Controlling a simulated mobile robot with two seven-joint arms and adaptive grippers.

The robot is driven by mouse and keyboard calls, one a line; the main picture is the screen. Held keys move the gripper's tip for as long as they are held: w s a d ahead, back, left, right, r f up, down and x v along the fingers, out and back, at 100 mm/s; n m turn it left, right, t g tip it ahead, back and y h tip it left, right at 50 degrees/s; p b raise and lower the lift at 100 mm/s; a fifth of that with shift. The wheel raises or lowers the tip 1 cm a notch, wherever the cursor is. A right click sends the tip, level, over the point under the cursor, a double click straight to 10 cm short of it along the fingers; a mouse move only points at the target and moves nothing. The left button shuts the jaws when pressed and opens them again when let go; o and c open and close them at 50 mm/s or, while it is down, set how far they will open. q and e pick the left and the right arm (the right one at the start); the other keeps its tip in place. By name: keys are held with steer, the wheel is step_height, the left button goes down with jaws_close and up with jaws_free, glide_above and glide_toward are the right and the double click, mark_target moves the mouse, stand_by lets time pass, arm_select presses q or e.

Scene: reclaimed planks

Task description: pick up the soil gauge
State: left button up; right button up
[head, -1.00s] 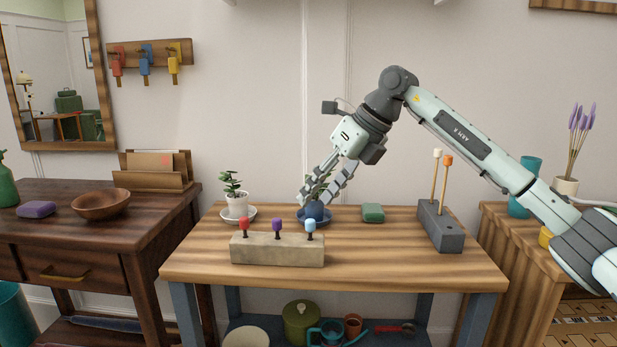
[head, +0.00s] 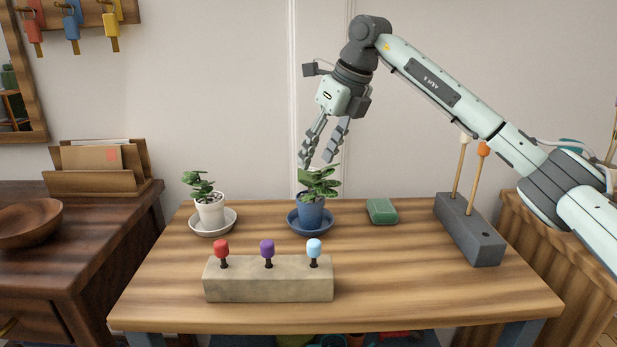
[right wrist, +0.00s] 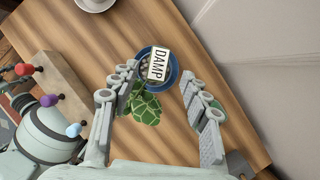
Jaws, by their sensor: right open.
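A white plate with a dark border reading DAMP (right wrist: 159,63) shows at the blue pot in the right wrist view. It may be the soil gauge; I cannot make it out in the head view. The blue pot (head: 311,211) holds a leafy plant (head: 319,183) and stands on a blue saucer (head: 294,224). My right gripper (head: 316,161) is open and empty, pointing down at the top of the leaves. In the right wrist view its fingers (right wrist: 159,72) are on either side of the plate, apart from it. My left gripper is not in view.
A white pot (head: 210,210) stands left. A block (head: 268,282) with red, purple and light-blue knobs is in front. A green block (head: 382,211) lies right. A grey block (head: 470,232) holds white- and orange-topped sticks. The front right tabletop is clear.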

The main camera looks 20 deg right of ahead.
mark_target(310, 169)
steer(key=x, duration=0.4)
steer(key=shift+w+a+f, duration=0.1)
steer(key=shift+a+f, duration=0.15)
steer(key=shift+f, duration=0.05)
steer(key=shift+c, duration=0.6)
jaws_close()
